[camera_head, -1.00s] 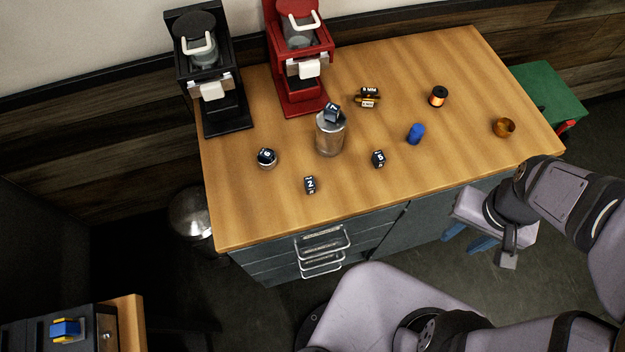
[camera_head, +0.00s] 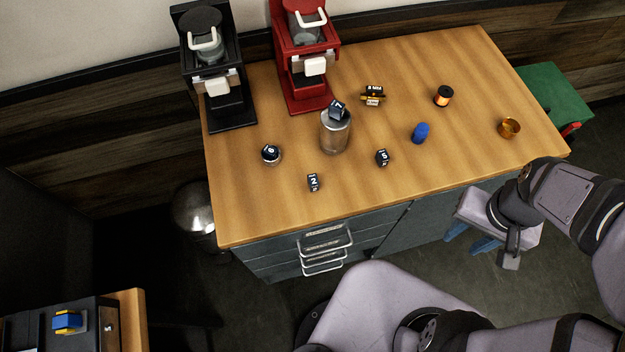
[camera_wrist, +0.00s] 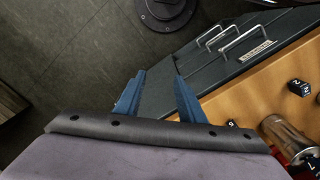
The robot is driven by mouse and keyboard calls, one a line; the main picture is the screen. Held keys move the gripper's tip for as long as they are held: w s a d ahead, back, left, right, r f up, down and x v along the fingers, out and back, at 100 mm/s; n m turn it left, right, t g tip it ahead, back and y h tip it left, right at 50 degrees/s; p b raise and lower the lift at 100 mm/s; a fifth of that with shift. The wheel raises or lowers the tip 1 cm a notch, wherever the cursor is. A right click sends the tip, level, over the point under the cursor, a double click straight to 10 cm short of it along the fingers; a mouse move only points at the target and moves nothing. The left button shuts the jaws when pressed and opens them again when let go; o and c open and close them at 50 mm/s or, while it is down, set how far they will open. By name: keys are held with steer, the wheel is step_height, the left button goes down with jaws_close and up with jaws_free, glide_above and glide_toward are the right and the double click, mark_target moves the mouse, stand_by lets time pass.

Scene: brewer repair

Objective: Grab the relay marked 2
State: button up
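The relay marked 2 (camera_head: 313,183) is a small black block with a white 2, on the wooden table near its front edge. In the wrist view a black block with a similar mark (camera_wrist: 299,87) lies at the right edge. My gripper (camera_head: 471,237) is beyond the table's front right side, well away from the relay. In the wrist view the two blue fingers of my gripper (camera_wrist: 158,98) are spread apart with nothing between them, over the drawer cabinet and floor.
A relay marked 5 (camera_head: 382,158) and another relay on a round base (camera_head: 271,153) are nearby. A further relay (camera_head: 338,109) sits atop a metal canister (camera_head: 335,135). A blue cylinder (camera_head: 420,133) stands rightward. Drawer handles (camera_head: 325,238) protrude in front.

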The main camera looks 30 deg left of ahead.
steer(key=shift+o, duration=0.9)
